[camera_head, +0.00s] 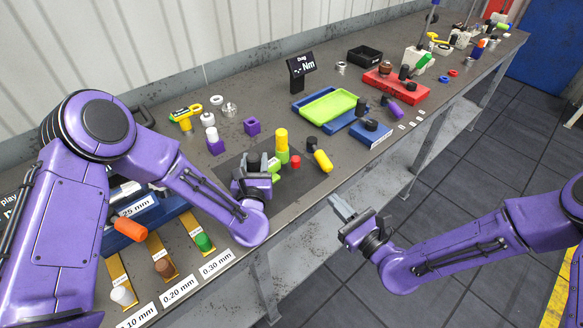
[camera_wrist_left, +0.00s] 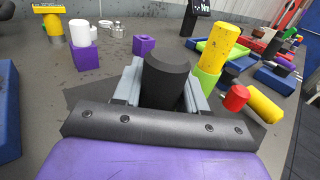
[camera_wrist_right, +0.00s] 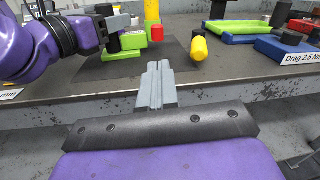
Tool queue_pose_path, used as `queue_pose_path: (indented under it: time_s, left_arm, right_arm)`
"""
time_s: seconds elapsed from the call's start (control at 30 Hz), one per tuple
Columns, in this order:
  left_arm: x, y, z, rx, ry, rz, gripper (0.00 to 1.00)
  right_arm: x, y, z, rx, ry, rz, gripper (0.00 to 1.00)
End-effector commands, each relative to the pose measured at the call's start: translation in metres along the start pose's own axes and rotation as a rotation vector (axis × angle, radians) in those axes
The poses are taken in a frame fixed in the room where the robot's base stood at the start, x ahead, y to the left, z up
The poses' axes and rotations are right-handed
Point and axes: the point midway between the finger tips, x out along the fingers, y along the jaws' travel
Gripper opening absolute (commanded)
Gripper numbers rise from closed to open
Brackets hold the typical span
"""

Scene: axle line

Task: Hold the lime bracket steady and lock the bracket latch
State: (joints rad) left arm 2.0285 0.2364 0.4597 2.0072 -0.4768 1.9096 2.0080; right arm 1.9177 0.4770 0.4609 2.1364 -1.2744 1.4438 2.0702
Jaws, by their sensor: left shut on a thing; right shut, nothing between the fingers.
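The lime bracket (camera_head: 283,156) is on the dark mat, with an upright yellow cylinder (camera_head: 281,137) on it. It also shows in the left wrist view (camera_wrist_left: 205,80) and in the right wrist view (camera_wrist_right: 132,40). My left gripper (camera_head: 258,165) is shut on an upright black cylinder (camera_wrist_left: 167,80) close beside the lime bracket; I cannot tell whether the two are joined. My right gripper (camera_wrist_right: 157,75) is shut and empty, in front of the bench edge and apart from the bracket. I cannot tell which part is the latch.
A small red cylinder (camera_head: 296,161) and a yellow cylinder (camera_head: 322,160) lie right of the bracket. A lime tray (camera_head: 328,106) and a red tray (camera_head: 400,90) are farther back. Purple blocks (camera_head: 251,126) stand behind the mat. The mat's front right part is clear.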

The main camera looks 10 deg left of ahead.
Motion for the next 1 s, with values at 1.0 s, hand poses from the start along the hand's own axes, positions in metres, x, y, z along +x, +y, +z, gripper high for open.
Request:
queue_pose_path:
  time_s: [1.0]
  left_arm:
    - [0.000, 0.000, 0.001, 0.000, -0.001, -0.001, 0.00]
  right_arm:
    - [0.092, 0.009, 0.006, 0.149, 0.020, -0.043, 0.00]
